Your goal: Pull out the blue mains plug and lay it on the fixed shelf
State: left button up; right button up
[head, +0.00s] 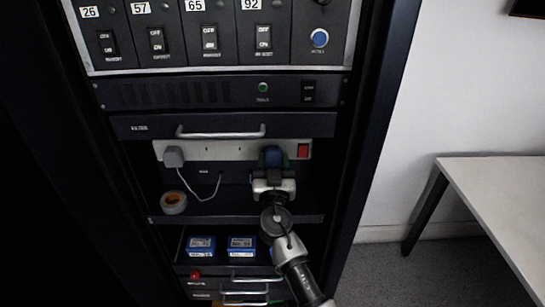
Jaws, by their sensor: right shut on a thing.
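The blue mains plug (272,155) is at the right part of a white socket strip (228,151) inside the dark rack. My right gripper (273,172) is in front of it and shut on it, hiding its lower part. I cannot tell whether the plug is still seated in its socket. The shelf (237,219) under the strip is likely the fixed shelf, and its front edge runs below my right gripper. My left gripper is not in view.
A grey plug (173,157) with a cable sits at the strip's left, and a red switch (303,151) at its right end. A tape roll (173,202) lies on the shelf's left. Blue boxes (241,245) stand below. A drawer handle (221,132) juts out above.

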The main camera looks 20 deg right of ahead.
aim_at(273, 156)
jog(key=shift+s+a+f+b, duration=0.15)
jog(key=shift+s+a+b, duration=0.05)
jog(key=shift+s+b, duration=0.45)
dwell(0.5)
dwell(0.4)
jog(key=shift+s+a+b, duration=0.25)
jog(key=shift+s, duration=0.6)
jog(key=shift+s+a+b, duration=0.2)
jog(key=shift+s+b, duration=0.05)
jog(key=shift+s, duration=0.55)
